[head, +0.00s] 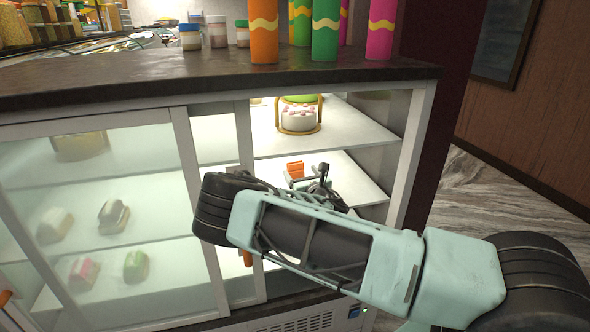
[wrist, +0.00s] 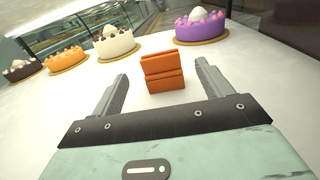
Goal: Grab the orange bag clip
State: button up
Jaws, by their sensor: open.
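The orange bag clip (wrist: 162,74) stands on a white shelf inside the glass display case. In the wrist view it sits between and a little ahead of the two fingertips of my gripper (wrist: 164,80). The fingers are open, with a gap to the clip on each side. In the head view the clip (head: 295,170) shows on the middle shelf, just beyond my gripper (head: 308,182). My arm hides part of the shelf in the head view.
Several cakes stand further back on the shelf, including a purple one (wrist: 200,27), a white one (wrist: 116,42) and an orange one (wrist: 66,60). The case's right frame post (head: 413,150) and sliding glass door (head: 95,210) flank the opening. A cake (head: 298,118) stands on the shelf above.

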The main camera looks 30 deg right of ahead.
aim_at(296, 166)
jog(key=w, duration=0.2)
jog(key=w+d, duration=0.1)
jog(key=w, duration=0.5)
jog(key=shift+d+p, duration=0.3)
jog(key=shift+d, duration=0.05)
jog(key=shift+s, duration=0.1)
jog(key=c, duration=1.1)
